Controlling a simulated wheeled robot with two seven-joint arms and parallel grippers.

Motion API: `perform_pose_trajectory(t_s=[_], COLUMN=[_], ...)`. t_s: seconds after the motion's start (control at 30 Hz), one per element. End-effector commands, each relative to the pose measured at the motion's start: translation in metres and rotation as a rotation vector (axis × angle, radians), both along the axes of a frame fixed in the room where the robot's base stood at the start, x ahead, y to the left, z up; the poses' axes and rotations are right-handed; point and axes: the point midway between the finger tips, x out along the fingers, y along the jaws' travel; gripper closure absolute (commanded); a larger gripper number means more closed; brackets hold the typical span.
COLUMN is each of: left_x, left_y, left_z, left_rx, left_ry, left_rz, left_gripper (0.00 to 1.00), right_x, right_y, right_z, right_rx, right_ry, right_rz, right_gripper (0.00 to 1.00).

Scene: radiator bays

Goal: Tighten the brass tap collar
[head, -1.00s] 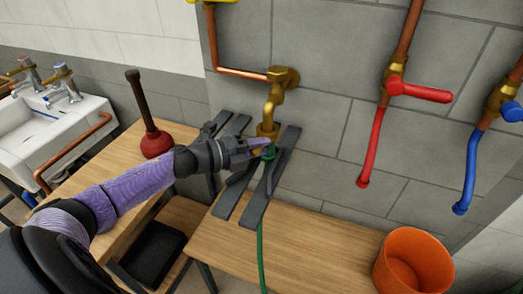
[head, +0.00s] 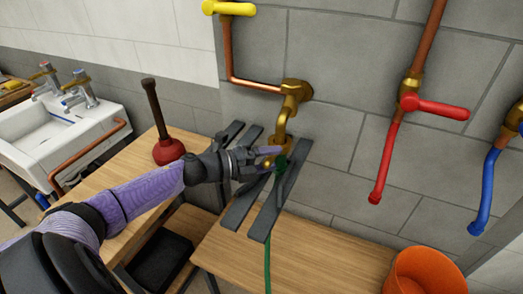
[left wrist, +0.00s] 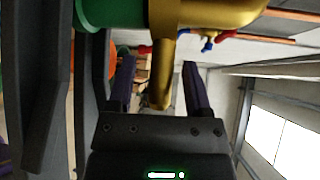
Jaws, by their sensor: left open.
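The brass tap (head: 292,98) comes out of the grey wall and points down. Its brass collar (head: 276,152) is at the lower end, partly hidden by my fingers; a green hose end (head: 281,162) sits just below. My left gripper (head: 273,158) is open at the collar. In the left wrist view the collar (left wrist: 205,12) is at the top, beside the green hose end (left wrist: 110,12). A brass lug (left wrist: 162,75) projects from it between the two spread fingers of my left gripper (left wrist: 158,85), with gaps visible on both sides. My right gripper is out of view.
Dark grey rails (head: 290,188) flank the green hose over the wooden bench (head: 320,245). A red plunger (head: 168,150) stands left. A red-handled tap (head: 435,107), a blue hose (head: 484,190) and an orange bucket (head: 428,272) are to the right.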

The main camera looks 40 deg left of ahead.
Motion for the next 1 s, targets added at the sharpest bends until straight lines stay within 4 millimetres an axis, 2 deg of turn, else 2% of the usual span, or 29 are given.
perform_pose_trajectory(t_s=[0.4, 0.5, 1.0], left_x=[-0.067, -0.077, -0.081], left_y=[0.041, 0.047, 0.051], left_z=[0.013, 0.014, 0.011], left_rx=[0.001, 0.001, -0.005], left_ry=[0.005, 0.003, 0.007], left_rz=[0.001, 0.0, 0.01], left_gripper=[0.36, 0.36, 0.36], right_x=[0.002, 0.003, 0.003], right_y=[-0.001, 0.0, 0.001], right_z=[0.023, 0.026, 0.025], right_rx=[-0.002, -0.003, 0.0], right_ry=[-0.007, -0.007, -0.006], right_rz=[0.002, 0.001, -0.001], right_gripper=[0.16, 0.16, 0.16])
